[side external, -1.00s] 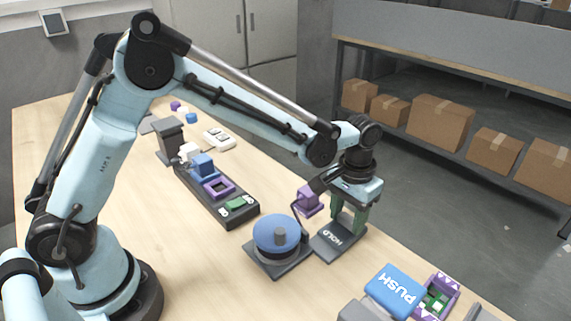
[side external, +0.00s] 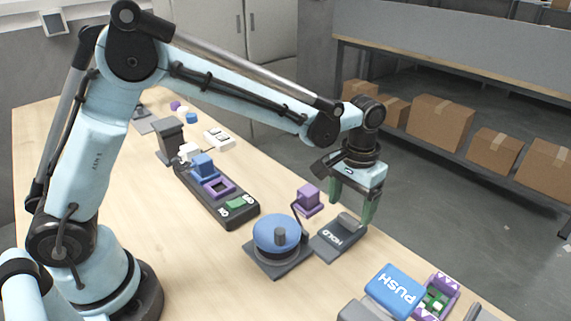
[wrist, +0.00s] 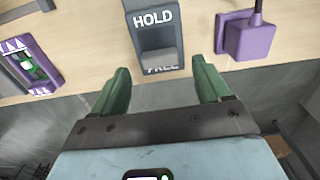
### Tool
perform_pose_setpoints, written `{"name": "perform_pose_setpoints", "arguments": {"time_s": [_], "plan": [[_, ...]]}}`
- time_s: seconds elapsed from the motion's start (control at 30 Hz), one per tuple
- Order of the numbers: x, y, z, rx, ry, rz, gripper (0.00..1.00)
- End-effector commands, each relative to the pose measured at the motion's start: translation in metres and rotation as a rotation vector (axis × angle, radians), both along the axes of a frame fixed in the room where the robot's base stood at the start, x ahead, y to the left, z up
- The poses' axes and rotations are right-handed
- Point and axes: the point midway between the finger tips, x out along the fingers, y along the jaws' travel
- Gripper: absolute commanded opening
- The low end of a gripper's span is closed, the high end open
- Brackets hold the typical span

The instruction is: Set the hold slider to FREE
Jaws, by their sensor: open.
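The hold slider (side external: 325,245) is a dark grey plate on the table with a white HOLD label at its near end in the side view. Its lighter grey knob (side external: 349,221) sits at the far end. In the wrist view the knob (wrist: 159,60) is at the end away from HOLD (wrist: 153,20) and partly covers the FREE lettering. My gripper (side external: 352,205) is open and empty, its green fingers apart and just above the knob's end. In the wrist view the fingers (wrist: 161,80) appear on either side below the slider, clear of it.
The table edge is close behind the slider.

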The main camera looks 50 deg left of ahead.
Motion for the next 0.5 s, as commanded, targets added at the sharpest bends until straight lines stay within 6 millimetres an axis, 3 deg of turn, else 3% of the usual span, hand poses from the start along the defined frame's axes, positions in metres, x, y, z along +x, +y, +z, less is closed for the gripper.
{"name": "perform_pose_setpoints", "arguments": {"time_s": [0.2,0.5], "plan": [[0.000,0.000,0.045,0.000,-0.001,0.000,0.77],[0.000,0.000,0.082,0.000,-0.001,0.000,0.77]]}}
